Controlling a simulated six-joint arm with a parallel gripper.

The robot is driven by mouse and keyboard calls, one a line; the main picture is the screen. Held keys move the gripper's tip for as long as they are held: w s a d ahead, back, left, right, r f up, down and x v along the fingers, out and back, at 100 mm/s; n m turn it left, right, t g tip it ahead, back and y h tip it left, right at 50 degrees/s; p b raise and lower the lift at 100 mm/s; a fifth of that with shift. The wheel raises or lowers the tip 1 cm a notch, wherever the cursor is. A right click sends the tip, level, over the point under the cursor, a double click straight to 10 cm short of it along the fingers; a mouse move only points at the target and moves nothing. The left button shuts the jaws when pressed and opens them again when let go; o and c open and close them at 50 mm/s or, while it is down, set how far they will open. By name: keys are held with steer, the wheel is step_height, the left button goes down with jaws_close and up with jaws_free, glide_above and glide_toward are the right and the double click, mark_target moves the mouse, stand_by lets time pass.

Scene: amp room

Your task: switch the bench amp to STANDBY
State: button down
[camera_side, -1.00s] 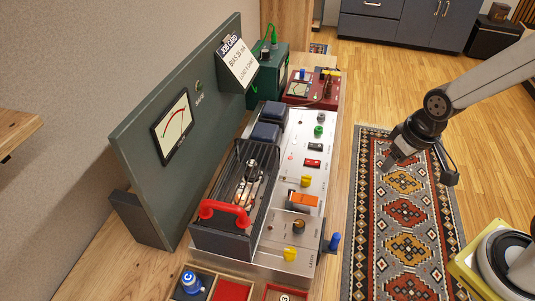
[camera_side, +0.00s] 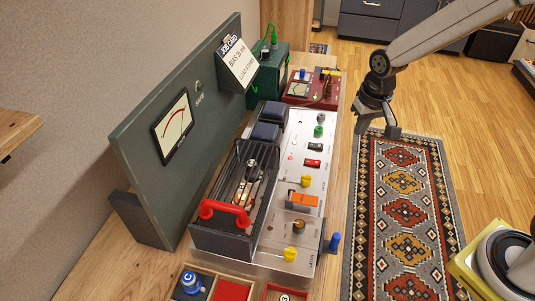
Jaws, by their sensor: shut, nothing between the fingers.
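The bench amp (camera_side: 285,225) is a silver chassis on the wooden bench, with a dark open cage and a red handle on its left. My gripper (camera_side: 361,128) is shut and empty. It appears to the right of the rockers in the picture, apart from the panel and seen against the floor and rug.
A green box (camera_side: 266,68) and a red meter box (camera_side: 300,88) stand behind. A tall meter board (camera_side: 150,140) rises at left.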

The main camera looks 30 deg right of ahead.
mark_target(319, 146)
steer(key=w+f+m+g, duration=0.1)
steer(key=w+f+m, duration=0.1)
steer(key=w, duration=0.6)
steer(key=w+d+f+m+g, duration=0.1)
steer(key=w+m, duration=0.3)
steer(key=w, duration=0.5)
steer(key=shift+w+d+f+g+h, duration=0.15)
steer(key=shift+d+f+g+h, duration=0.15)
steer(key=shift+f+h, duration=0.1)
steer(key=f, duration=0.4)
steer(key=s+f, duration=0.1)
steer(key=f, duration=0.4)
steer(key=d+f, duration=0.1)
steer(key=f, duration=0.4)
steer(key=shift+s+d, duration=0.1)
steer(key=shift+s, duration=0.05)
steer(key=shift+s+d+f, duration=0.1)
steer(key=shift+s+f, duration=0.05)
steer(key=shift+f, duration=0.2)
